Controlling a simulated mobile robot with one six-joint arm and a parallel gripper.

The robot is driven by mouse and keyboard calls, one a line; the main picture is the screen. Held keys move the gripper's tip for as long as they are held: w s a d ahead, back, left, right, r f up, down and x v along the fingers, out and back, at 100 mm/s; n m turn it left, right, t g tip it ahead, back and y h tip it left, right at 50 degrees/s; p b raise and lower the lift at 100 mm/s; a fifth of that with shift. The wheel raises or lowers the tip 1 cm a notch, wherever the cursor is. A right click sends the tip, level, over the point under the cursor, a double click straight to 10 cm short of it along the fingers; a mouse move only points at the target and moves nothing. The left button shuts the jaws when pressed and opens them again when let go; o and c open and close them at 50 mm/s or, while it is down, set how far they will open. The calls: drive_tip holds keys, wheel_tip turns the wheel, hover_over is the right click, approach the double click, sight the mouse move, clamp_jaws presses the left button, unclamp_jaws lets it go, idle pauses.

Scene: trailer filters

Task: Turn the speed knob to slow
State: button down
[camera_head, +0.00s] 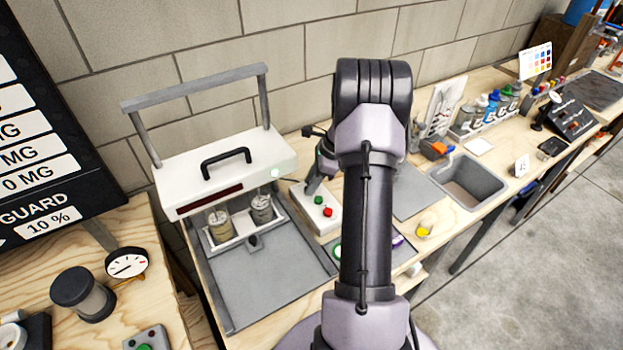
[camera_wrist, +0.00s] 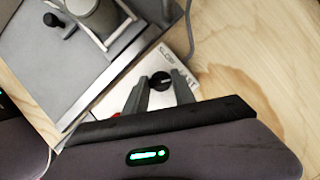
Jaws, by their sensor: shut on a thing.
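The speed knob (camera_wrist: 160,80) is a small black round knob with a light pointer mark, on a white control panel (camera_wrist: 179,69). Lettering beside it reads like SLOW on the left and FAST on the right, partly covered. My gripper (camera_wrist: 162,88) has its two grey fingers on either side of the knob, shut on it. In the head view the white control box (camera_head: 325,222) shows green and red buttons, and my gripper (camera_head: 309,187) reaches down to its far end; the knob is hidden there.
A grey tray (camera_head: 262,285) with two jars (camera_head: 220,225) under a white handled lid (camera_head: 225,165) adjoins the box on the left. A sink (camera_head: 470,180) and bottles (camera_head: 490,105) stand to the right. A gauge (camera_head: 127,263) is at the lower left. Bare wood (camera_wrist: 245,50) lies right of the panel.

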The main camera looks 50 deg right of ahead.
drive_tip(key=n+p, duration=0.1)
drive_tip(key=n, duration=0.1)
drive_tip(key=n+g+y+p, duration=0.1)
drive_tip(key=p, duration=0.1)
drive_tip(key=shift+w+r+n, duration=0.1)
drive_tip(key=shift+r+n, duration=0.1)
drive_tip(key=shift+n, duration=0.2)
drive_tip(key=n+g+p, duration=0.1)
drive_tip(key=n+p, duration=0.1)
drive_tip(key=n, duration=0.1)
drive_tip(key=shift+w+f+n+y, duration=0.1)
drive_tip(key=shift+n+y, duration=0.2)
drive_tip(key=n+g+p, duration=0.1)
drive_tip(key=n, duration=0.2)
drive_tip(key=shift+w+g, duration=0.1)
drive_tip(key=shift+g, duration=0.2)
drive_tip(key=shift+n+g, duration=0.6)
drive_tip(key=shift+n, duration=1.1)
drive_tip(key=c, duration=1)
unclamp_jaws()
drive_tip(key=shift+f, duration=0.1)
drive_tip(key=shift+c, duration=0.2)
